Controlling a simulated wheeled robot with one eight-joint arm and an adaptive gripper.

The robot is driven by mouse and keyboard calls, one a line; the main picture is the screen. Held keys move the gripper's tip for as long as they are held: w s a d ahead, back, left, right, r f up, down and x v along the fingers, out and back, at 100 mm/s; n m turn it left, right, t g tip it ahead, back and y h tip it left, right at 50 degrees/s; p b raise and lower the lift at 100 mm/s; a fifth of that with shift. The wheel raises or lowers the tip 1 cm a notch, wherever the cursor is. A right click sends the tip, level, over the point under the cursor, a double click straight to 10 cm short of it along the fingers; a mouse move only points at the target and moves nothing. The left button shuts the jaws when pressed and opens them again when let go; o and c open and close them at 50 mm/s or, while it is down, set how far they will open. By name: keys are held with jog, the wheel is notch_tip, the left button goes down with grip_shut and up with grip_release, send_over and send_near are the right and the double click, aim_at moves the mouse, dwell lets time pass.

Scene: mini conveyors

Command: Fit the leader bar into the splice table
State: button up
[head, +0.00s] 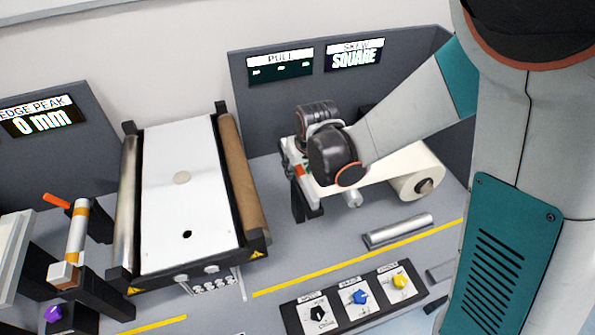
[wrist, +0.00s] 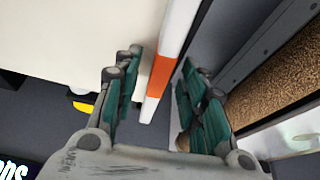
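A white bar with an orange band, likely the leader bar (wrist: 160,77), runs between my fingers in the wrist view, along the edge of a cream sheet. In the head view, a small orange-and-white part of it (head: 299,171) shows beside my gripper (head: 305,180). In the wrist view my gripper (wrist: 158,95) has its fingers on both sides of the bar. A gap shows on the left, so it looks open. The white-topped bed between two rollers (head: 160,140) stands to the left; I cannot tell whether it is the splice table.
The cream sheet (head: 385,170) runs to a paper roll (head: 417,188). A metal rod (head: 398,230) and a knob panel (head: 360,297) lie in front.

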jog(key=shift+d+r, duration=0.1)
jog(key=shift+c, duration=0.8)
grip_shut()
jog(key=shift+r, duration=0.1)
